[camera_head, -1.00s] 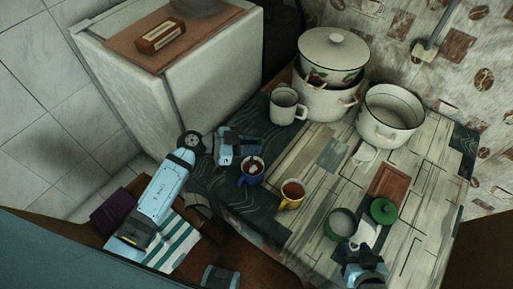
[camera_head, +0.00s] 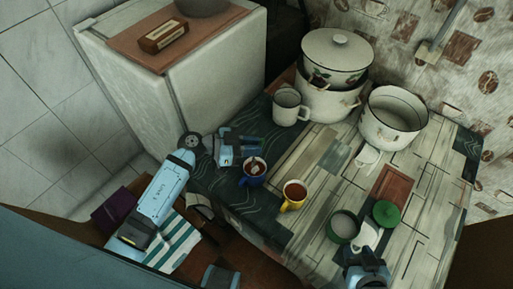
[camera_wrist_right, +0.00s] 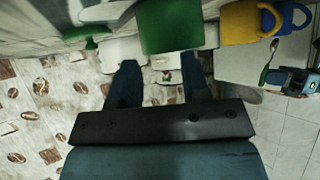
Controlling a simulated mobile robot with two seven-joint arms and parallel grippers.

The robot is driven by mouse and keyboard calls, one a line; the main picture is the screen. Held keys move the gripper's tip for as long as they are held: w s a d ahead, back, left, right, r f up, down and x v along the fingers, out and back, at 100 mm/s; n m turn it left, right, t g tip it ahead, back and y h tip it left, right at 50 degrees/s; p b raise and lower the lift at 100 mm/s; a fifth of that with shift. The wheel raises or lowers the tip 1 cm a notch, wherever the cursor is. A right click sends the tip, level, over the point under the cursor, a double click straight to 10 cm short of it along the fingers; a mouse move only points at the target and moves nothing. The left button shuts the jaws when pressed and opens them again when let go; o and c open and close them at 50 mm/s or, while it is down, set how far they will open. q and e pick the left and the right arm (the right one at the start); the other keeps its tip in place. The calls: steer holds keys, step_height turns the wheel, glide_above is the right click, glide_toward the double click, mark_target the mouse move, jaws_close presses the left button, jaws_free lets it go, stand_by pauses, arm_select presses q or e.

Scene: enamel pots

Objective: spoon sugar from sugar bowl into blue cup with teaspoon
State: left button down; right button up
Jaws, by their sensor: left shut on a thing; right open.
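The blue cup (camera_head: 252,178) stands on the table's dark left part, with dark liquid inside. The teaspoon (camera_head: 254,165) shows as a small pale shape at the cup's mouth; its handle is hard to make out. My left gripper (camera_head: 257,147) is shut on the teaspoon just behind the cup. The sugar bowl (camera_head: 343,228) is green, open, with pale contents, at the front right. It also shows in the right wrist view (camera_wrist_right: 175,28), as does the blue cup (camera_wrist_right: 288,17). My right gripper (camera_head: 367,260) is open and empty near the bowl, and its spread fingers show in the right wrist view (camera_wrist_right: 160,78).
A yellow cup (camera_head: 294,197) of dark liquid stands between the blue cup and sugar bowl. White enamel pots (camera_head: 392,121) and a white mug (camera_head: 289,109) stand behind. The table's middle is clear.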

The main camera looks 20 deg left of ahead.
arm_select(q)
steer(key=shift+r+p, duration=1.4)
steer(key=shift+p, duration=0.6)
steer(key=shift+r+p, duration=0.6)
steer(key=shift+p, duration=0.4)
